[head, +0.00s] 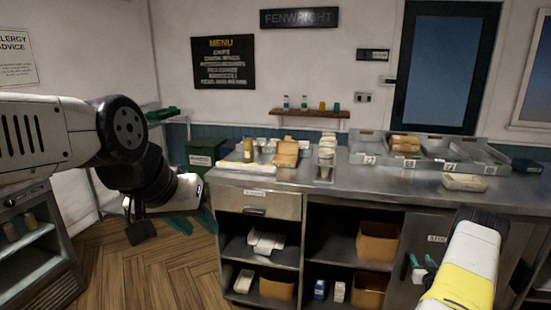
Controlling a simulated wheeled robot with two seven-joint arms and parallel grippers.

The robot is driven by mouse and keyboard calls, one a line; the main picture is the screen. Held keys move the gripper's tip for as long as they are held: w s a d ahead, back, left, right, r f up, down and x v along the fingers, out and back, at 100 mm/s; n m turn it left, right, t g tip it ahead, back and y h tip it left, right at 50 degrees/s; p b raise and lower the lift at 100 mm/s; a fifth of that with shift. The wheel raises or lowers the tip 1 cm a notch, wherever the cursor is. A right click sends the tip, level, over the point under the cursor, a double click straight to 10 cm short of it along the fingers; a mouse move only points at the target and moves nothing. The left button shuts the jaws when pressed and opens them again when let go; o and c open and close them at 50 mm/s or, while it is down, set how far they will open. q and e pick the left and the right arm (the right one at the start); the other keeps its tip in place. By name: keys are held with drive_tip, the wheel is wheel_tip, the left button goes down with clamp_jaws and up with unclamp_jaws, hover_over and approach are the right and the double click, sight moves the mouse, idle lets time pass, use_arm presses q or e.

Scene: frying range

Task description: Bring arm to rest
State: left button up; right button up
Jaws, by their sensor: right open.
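My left arm comes in from the left, bent down at its black joint. My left gripper (204,220) hangs low over the wooden floor, left of the counter (345,187). Its teal finger parts show, but its jaws are too unclear to read. My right arm, white and yellow, rises from the bottom right. My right gripper (418,268) is open in front of the grey cabinet door, below the counter top. I see nothing between its teal fingertips.
Trays (405,160) line the back right of the counter. A pale container (464,182) stands near its front right. Open shelves below hold cardboard boxes (377,242). A glass-fronted cabinet (35,250) stands at the left. The wooden floor (150,265) between is clear.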

drive_tip(key=w+a+r+g, duration=0.1)
drive_tip(key=w+a+r, duration=0.15)
drive_tip(key=r, duration=0.55)
drive_tip(key=w+a+r+g, duration=0.1)
drive_tip(key=w+a+r, duration=0.15)
drive_tip(key=r, duration=0.45)
drive_tip(key=w+a+r+g, duration=0.1)
drive_tip(key=a+r, duration=0.2)
drive_tip(key=r, duration=0.5)
drive_tip(key=s+a+r+g+y, duration=0.15)
drive_tip(key=s+a+r, duration=0.45)
drive_tip(key=a+r, duration=0.7)
drive_tip(key=s+a+r+n+g+y, duration=0.1)
drive_tip(key=s+a+r, duration=0.3)
drive_tip(key=s+a, duration=0.25)
drive_tip(key=s+a+r+g+y, duration=0.1)
drive_tip(key=s+a+r, duration=0.35)
drive_tip(key=s, duration=0.35)
drive_tip(key=s+a+g+y, duration=0.1)
drive_tip(key=s+a, duration=0.4)
drive_tip(key=s, duration=0.5)
drive_tip(key=s+a+f+n+g+y, duration=0.1)
drive_tip(key=s+a, duration=0.4)
drive_tip(key=s, duration=0.6)
drive_tip(key=shift+f+n+g, duration=0.3)
drive_tip(key=shift+g, duration=0.15)
drive_tip(key=shift+y, duration=0.25)
drive_tip(key=shift+c, duration=0.6)
drive_tip(key=shift+d, duration=0.1)
